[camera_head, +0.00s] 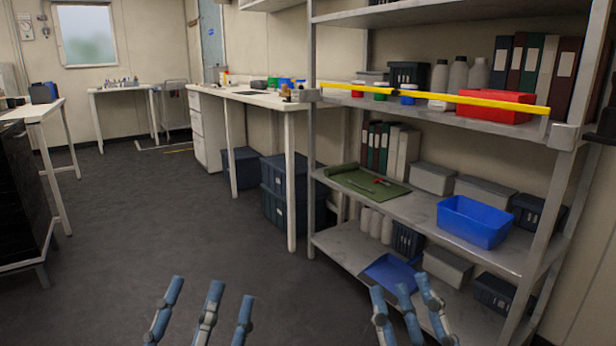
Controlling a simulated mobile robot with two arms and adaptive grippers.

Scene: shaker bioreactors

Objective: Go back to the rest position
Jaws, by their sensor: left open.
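My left gripper (211,295) shows at the bottom of the head view, left of the middle. Its blue-grey fingers point up and are spread apart, with nothing between them. My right gripper (401,292) is at the bottom, right of the middle, in front of the shelf rack's lower left part in the picture. Its fingertips are apart and no object shows between them. The palms of both grippers are cut off by the lower edge.
A metal shelf rack (543,248) stands close on the right, with a yellow bar (430,95), red bin (495,107) and blue bins (473,221). A bench (291,170) stands behind it. A dark cabinet (22,195) is at left. The grey floor (150,230) between is clear.

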